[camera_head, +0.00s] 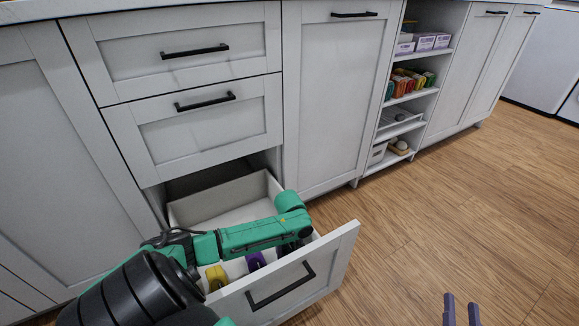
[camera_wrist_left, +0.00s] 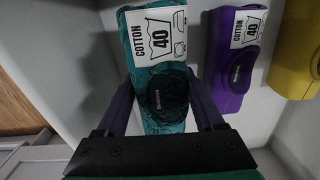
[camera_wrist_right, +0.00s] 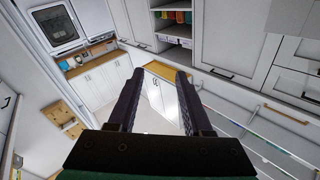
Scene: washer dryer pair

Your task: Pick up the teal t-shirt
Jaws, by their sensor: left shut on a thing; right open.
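The teal t-shirt (camera_wrist_left: 160,110) is folded into a narrow bundle with a white "COTTON 40" label, seen in the left wrist view. It lies in the open drawer (camera_head: 333,262). My left gripper (camera_wrist_left: 163,98) reaches down into the drawer and is shut on the teal t-shirt, one finger on each side. In the head view my left arm hides the t-shirt and the left fingertips. My right gripper (camera_head: 462,308) is open and empty, over the floor to the right of the drawer. It also shows in the right wrist view (camera_wrist_right: 158,85).
A purple folded garment (camera_wrist_left: 232,62) and a yellow one (camera_wrist_left: 297,55) lie beside the t-shirt in the same drawer. Closed cabinet fronts (camera_head: 330,90) stand behind, with open shelves (camera_head: 418,75) to the right. The wooden floor (camera_head: 450,200) right of the drawer is clear.

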